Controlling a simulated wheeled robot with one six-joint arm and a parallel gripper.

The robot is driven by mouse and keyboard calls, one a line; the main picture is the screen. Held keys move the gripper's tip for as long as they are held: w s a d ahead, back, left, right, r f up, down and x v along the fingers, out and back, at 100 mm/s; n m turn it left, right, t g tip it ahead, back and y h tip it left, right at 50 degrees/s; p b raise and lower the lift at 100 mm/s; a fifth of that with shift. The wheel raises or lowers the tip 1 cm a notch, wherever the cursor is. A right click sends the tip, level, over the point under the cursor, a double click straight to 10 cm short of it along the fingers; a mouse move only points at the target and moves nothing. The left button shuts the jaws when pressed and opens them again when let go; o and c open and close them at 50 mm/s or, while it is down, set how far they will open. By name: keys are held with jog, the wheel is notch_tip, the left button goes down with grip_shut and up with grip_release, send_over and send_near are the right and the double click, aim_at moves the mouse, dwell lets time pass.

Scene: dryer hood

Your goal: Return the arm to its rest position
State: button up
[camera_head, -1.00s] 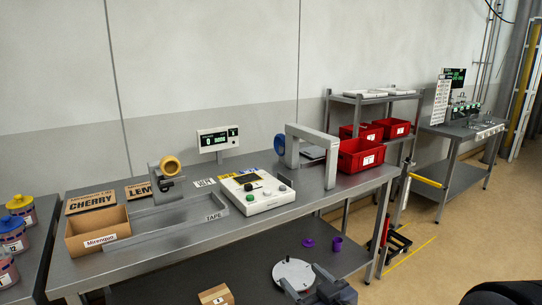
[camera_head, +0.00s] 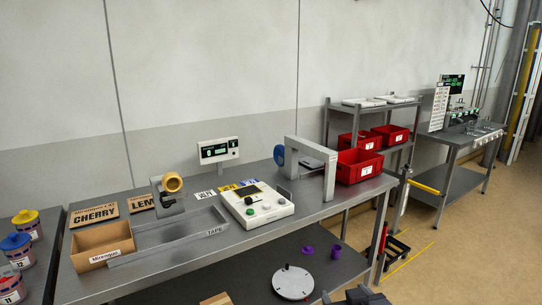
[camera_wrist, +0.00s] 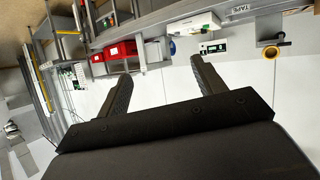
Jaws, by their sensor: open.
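My gripper (camera_wrist: 160,68) shows in the wrist view with its two dark fingers spread apart. Nothing is between them. The wrist picture is upside down, with the benches along its top and the pale wall beyond the fingers. The fingers touch nothing that I can see. In the head view only a dark piece, probably of my arm, shows at the bottom edge; the gripper itself cannot be made out there.
The grey bench (camera_head: 330,207) carries an open cardboard box (camera_head: 88,262), a tape dispenser (camera_head: 170,205), a white control box (camera_head: 256,212), a grey arch (camera_head: 328,165) and red bins (camera_head: 358,178). A round plate (camera_head: 293,283) lies on the lower shelf.

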jog(key=s, duration=0.1)
jog(key=s+d+r+m+g+h+p, duration=0.1)
jog(key=shift+s+d+r+p, duration=0.1)
jog(key=shift+s+d+p, duration=0.2)
jog(key=shift+s, duration=0.05)
dwell(0.4)
